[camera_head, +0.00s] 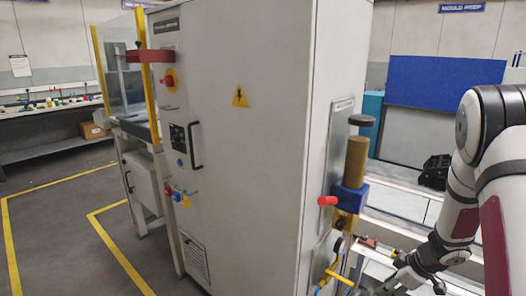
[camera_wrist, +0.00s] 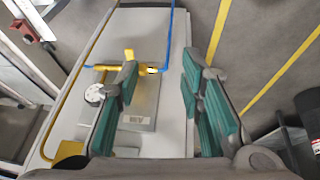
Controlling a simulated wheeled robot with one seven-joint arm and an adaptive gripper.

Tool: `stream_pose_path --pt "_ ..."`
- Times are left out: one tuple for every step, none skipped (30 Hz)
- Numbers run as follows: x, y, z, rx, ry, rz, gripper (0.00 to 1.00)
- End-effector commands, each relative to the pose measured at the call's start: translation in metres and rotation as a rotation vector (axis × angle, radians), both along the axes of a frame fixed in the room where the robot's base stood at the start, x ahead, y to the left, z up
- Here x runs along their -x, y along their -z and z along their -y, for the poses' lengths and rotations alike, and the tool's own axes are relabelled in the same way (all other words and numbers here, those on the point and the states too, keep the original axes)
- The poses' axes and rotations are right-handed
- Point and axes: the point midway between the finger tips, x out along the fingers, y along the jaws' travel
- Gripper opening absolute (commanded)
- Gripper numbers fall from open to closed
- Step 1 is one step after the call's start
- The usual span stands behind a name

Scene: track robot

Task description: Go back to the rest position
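My gripper (camera_wrist: 160,82) is open in the wrist view, with its green-padded fingers spread apart and nothing between them. Behind the fingers lies a pale panel (camera_wrist: 170,120) with a yellow valve handle (camera_wrist: 128,66) and a blue hose (camera_wrist: 174,30). The left finger overlaps part of the handle in the picture; I cannot tell whether they touch. In the head view my arm reaches down at the right, and my gripper (camera_head: 402,282) is low, right of the yellow handle (camera_head: 338,277) on the cabinet's side.
A tall grey cabinet (camera_head: 240,130) fills the middle of the head view. A workbench (camera_head: 60,106) stands at the back left. Grey floor with yellow lines (camera_head: 113,254) lies open at left.

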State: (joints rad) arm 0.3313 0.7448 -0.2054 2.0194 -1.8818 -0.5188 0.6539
Motion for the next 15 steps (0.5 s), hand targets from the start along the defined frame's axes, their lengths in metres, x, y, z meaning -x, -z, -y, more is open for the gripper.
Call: stream_pose_path --pt "-0.004 -0.01 0.0 0.011 0.011 0.019 0.35" --pt "-0.006 -0.014 0.001 0.02 0.018 0.028 0.35" --pt "-0.01 -0.023 0.002 0.033 0.032 0.044 0.35" --pt "-0.012 -0.028 0.003 0.042 0.041 0.056 0.35" --pt "-0.015 -0.036 0.004 0.053 0.054 0.07 0.35" --pt "-0.019 -0.045 0.005 0.067 0.068 0.088 0.35" --pt "-0.022 -0.053 0.006 0.08 0.082 0.102 0.35" --pt "-0.024 -0.061 0.007 0.09 0.096 0.116 0.35" --pt "-0.027 -0.073 0.008 0.107 0.116 0.136 0.35" --pt "-0.029 -0.083 0.01 0.12 0.131 0.152 0.35" --pt "-0.031 -0.093 0.011 0.133 0.149 0.168 0.35" --pt "-0.033 -0.108 0.013 0.152 0.175 0.19 0.35" --pt "-0.034 -0.12 0.014 0.167 0.197 0.208 0.35" --pt "-0.035 -0.134 0.015 0.182 0.222 0.226 0.35" --pt "-0.035 -0.154 0.016 0.203 0.257 0.252 0.35"
